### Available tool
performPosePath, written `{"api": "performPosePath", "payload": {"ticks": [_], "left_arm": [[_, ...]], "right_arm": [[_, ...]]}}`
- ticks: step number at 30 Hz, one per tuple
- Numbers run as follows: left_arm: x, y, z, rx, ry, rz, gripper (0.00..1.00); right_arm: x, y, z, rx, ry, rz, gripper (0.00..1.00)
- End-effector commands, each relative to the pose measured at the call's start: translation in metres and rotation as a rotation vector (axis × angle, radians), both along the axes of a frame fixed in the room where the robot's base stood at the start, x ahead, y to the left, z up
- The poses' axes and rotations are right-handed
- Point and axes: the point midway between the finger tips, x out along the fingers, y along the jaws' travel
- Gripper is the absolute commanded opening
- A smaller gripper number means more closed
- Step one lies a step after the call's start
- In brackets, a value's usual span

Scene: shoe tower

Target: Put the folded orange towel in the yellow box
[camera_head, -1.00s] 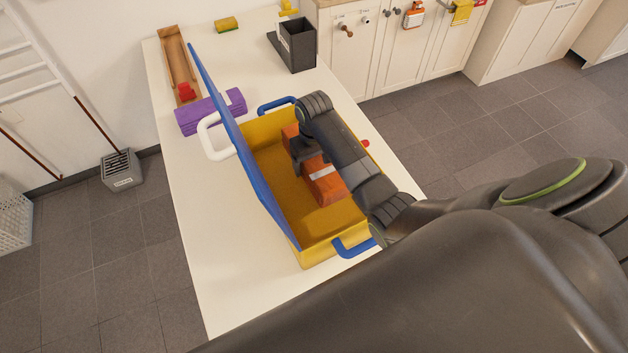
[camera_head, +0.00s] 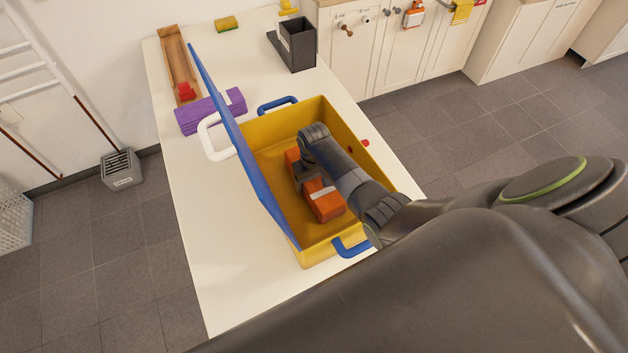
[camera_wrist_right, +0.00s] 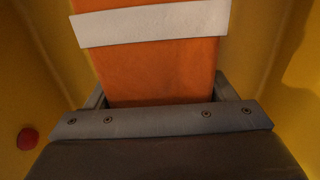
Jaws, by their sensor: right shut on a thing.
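The folded orange towel (camera_head: 326,204) with a white band is inside the yellow box (camera_head: 280,148). It also shows large in the right wrist view (camera_wrist_right: 155,68), between my fingers, with yellow walls around it. My right gripper (camera_head: 305,180) reaches down into the box and is shut on the towel; its fingertips are mostly hidden. Whether the towel touches the box floor I cannot tell. My left gripper is not in view.
A folded purple towel (camera_head: 211,111) lies left of the box. A wooden tray (camera_head: 174,60) with a red item, a dark holder (camera_head: 297,45) and a yellow sponge (camera_head: 226,24) are at the table's far end. The near white tabletop (camera_head: 225,270) is clear.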

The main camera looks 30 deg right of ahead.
Motion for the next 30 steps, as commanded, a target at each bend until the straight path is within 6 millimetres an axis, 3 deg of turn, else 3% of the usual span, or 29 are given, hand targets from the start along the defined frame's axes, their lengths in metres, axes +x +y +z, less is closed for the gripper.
{"api": "performPosePath", "payload": {"ticks": [6, 7, 12, 23, 30], "left_arm": [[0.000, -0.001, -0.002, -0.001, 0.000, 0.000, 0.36], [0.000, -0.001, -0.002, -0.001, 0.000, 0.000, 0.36], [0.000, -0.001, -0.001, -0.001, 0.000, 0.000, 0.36], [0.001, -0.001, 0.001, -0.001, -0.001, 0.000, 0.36], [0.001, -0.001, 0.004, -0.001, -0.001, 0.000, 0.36]], "right_arm": [[0.000, 0.000, -0.003, 0.000, 0.000, 0.000, 0.48], [0.000, 0.000, -0.003, 0.000, 0.000, 0.000, 0.78], [0.000, 0.000, -0.002, 0.000, 0.000, 0.000, 0.99], [0.001, 0.000, 0.003, 0.000, -0.002, 0.000, 0.99], [0.001, 0.000, 0.032, 0.000, -0.004, 0.000, 0.99]]}}
